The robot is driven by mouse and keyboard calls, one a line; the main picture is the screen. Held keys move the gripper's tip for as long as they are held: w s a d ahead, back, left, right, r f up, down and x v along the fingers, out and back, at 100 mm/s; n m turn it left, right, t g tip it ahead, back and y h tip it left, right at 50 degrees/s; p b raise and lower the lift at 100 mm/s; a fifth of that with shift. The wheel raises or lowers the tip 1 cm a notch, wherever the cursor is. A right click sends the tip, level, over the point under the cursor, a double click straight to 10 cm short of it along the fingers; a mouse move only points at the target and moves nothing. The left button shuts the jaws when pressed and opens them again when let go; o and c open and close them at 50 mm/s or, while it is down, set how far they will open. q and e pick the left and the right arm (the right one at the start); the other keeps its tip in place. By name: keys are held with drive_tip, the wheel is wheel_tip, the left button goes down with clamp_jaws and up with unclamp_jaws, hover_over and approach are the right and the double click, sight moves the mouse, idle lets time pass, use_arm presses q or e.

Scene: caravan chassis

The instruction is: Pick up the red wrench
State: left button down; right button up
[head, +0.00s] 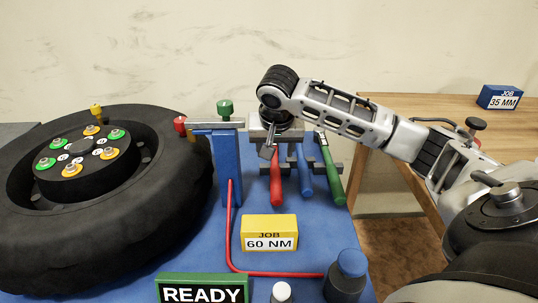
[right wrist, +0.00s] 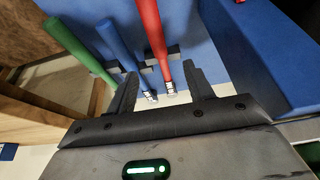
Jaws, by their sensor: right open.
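The red wrench (head: 277,183) hangs handle-down in a grey rack, left of a blue wrench (head: 305,180) and a green wrench (head: 330,175). My right gripper (head: 268,148) is at the top of the red wrench, pointing down; the arm hides part of the rack. In the right wrist view the right gripper (right wrist: 160,85) is open. The metal ends of the red wrench (right wrist: 152,30) and the blue wrench (right wrist: 120,45) show between its fingers. I cannot tell whether the fingers touch either one. My left gripper is not in view.
A large tire (head: 190,210) with colored nuts fills the left. A blue post (head: 226,165) with a red hose stands close left of the rack. A yellow 60 NM box (head: 269,234), a READY sign (head: 202,289) and a blue-capped bottle (head: 346,278) stand in front. A wooden table (head: 440,108) is at right.

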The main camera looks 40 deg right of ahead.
sight(275, 172)
drive_tip(key=b+x, duration=0.1)
drive_tip(key=x, duration=0.8)
drive_tip(key=shift+s+d+f, duration=0.1)
drive_tip(key=shift+d+f, duration=0.05)
drive_tip(key=shift+f, duration=0.05)
drive_tip(key=shift+d+b+x, duration=0.15)
drive_tip(key=shift+x, duration=1.25)
drive_tip(key=shift+d+b+x, duration=0.1)
drive_tip(key=shift+b+x, duration=0.05)
drive_tip(key=shift+x, duration=1.25)
drive_tip(key=shift+r, duration=0.1)
clamp_jaws()
drive_tip(key=shift+r, duration=0.1)
